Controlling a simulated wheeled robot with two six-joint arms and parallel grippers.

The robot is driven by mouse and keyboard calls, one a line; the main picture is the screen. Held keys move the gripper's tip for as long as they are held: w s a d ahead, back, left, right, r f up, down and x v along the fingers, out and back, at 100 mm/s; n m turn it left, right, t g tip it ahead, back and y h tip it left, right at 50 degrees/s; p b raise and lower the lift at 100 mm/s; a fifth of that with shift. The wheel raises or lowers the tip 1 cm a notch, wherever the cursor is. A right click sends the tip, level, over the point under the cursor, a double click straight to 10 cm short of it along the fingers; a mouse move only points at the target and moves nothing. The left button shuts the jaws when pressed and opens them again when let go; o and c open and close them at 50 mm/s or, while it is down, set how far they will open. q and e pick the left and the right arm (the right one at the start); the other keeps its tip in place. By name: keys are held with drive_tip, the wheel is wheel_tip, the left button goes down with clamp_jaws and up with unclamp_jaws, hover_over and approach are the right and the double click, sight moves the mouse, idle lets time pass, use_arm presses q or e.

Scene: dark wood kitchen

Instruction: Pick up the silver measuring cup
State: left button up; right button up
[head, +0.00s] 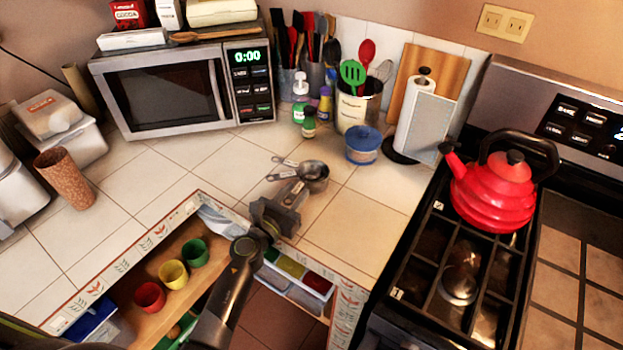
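The silver measuring cup (314,172) stands on the white tiled counter (350,232), left of the stove. Its metal handles (284,168) point to the left. It looks like more than one cup nested together. My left gripper (291,192) is just in front of the cup, low over the counter, with its fingers toward it. I cannot tell whether the fingers touch the cup or how far apart they are. My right gripper is not in view.
A blue lidded tub (362,146), small bottles (309,122) and a utensil holder (357,108) stand behind the cup. A paper towel roll (416,120) and red kettle (492,188) are to the right. A microwave (180,85) is back left.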

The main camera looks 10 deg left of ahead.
use_arm(q)
drive_tip(key=shift+x, duration=0.8)
drive_tip(key=shift+c, duration=0.3)
clamp_jaws()
